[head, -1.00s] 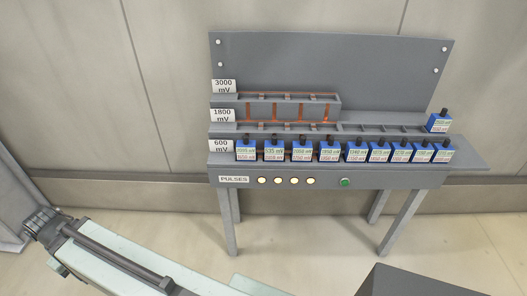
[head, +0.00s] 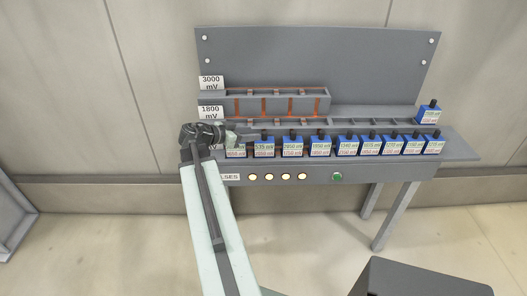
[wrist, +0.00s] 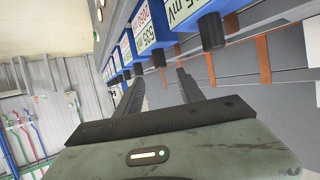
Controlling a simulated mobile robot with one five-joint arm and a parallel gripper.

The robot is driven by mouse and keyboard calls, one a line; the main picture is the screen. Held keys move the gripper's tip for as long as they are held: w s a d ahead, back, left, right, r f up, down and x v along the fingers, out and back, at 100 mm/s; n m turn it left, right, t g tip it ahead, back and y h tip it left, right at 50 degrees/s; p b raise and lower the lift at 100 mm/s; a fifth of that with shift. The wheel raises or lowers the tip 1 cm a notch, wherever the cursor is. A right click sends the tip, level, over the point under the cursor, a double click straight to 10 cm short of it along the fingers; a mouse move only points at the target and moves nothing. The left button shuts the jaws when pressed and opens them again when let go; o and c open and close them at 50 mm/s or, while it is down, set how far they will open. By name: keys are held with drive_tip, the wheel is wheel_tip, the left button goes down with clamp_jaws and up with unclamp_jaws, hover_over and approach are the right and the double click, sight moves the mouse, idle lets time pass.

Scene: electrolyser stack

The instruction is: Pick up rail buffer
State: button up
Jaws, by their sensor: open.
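Blue blocks with black knobs and white mV labels stand in a front row on the bench; a typical one is the 2050 mV block (head: 292,148). No block is marked as the rail buffer, so I cannot tell which it is. A lone blue block (head: 429,114) stands at the far right, on a higher step. My gripper (head: 232,137) is at the row's left end and partly hides the leftmost block (head: 235,152). In the wrist view my open gripper (wrist: 160,76) has its two fingers apart, near the knobs of the nearest blocks (wrist: 205,10); nothing shows held between them.
The stepped rack has an 1800 mV rail (head: 375,123) and a 3000 mV rail (head: 265,90) behind the row, with a grey back panel (head: 320,60). A green button (head: 337,177) and several lit lamps are on the front face. Bare shelf lies at the right end.

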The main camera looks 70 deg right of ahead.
sight(265, 132)
drive_tip(key=shift+b+x, duration=0.55)
drive_tip(key=shift+x, duration=1.05)
drive_tip(key=b+x, duration=0.1)
drive_tip(key=x, duration=0.1)
drive_tip(key=b+x, duration=0.1)
drive_tip(key=x, duration=0.1)
drive_tip(key=shift+f, duration=0.4)
drive_tip(key=shift+s+d, duration=0.2)
drive_tip(key=shift+d, duration=0.1)
clamp_jaws()
